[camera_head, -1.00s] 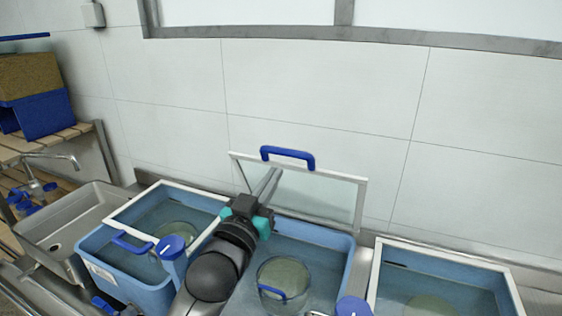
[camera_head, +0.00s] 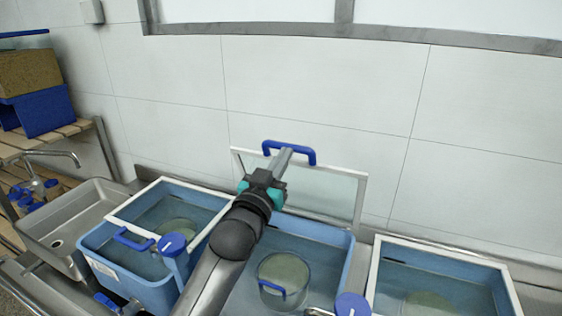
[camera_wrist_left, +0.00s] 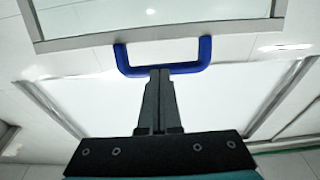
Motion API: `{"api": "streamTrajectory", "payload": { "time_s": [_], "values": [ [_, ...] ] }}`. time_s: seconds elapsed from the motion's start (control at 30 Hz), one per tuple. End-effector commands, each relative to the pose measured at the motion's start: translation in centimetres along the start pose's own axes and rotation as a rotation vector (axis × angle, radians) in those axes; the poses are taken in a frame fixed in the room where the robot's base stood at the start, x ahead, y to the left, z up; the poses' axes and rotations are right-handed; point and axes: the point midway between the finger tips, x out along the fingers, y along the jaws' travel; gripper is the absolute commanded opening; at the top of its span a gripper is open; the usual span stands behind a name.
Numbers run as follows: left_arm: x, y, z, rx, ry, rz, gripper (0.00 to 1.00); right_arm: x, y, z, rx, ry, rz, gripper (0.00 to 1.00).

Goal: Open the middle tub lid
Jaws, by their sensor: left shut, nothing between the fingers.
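The middle tub (camera_head: 340,262) is light blue and holds water and a round glass vessel (camera_head: 283,278). Its clear lid (camera_head: 330,196), with a pale frame, stands raised and steeply tilted at the tub's back, near the wall. The lid's blue handle (camera_head: 308,157) is at its upper edge; the handle (camera_wrist_left: 190,69) also spans the upper middle of the left wrist view. My left gripper (camera_head: 285,153) is shut and empty, its fingertips at the handle's middle. In the wrist view the fingertips (camera_wrist_left: 160,72) overlap the handle bar's lower edge; contact is unclear. My right gripper is not in view.
A left tub (camera_head: 150,288) and a right tub (camera_head: 490,290) have lowered lids. A steel sink (camera_head: 75,225) stands at the far left, beside a wooden rack (camera_head: 75,127). The tiled wall (camera_head: 330,85) rises close behind the tubs.

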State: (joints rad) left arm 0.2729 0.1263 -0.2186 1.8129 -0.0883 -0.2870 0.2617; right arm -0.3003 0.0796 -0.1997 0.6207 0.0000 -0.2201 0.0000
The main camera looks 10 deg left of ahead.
Motion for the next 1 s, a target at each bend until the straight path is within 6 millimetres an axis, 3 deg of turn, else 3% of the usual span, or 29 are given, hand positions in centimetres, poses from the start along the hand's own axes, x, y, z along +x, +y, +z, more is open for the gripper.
{"api": "streamTrajectory", "payload": {
  "time_s": [0.2, 0.4, 1.0],
  "values": [
    [4.1, 0.0, -1.2, 0.0, 0.005, 0.0, 0.0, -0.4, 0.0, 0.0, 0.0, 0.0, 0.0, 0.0],
    [6.4, 0.1, -1.4, 0.0, 0.004, 0.0, 0.0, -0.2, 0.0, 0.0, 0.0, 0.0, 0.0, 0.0],
    [6.9, 0.0, -1.5, 0.0, 0.001, 0.0, 0.0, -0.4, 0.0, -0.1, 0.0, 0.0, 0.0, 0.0]
  ]
}}
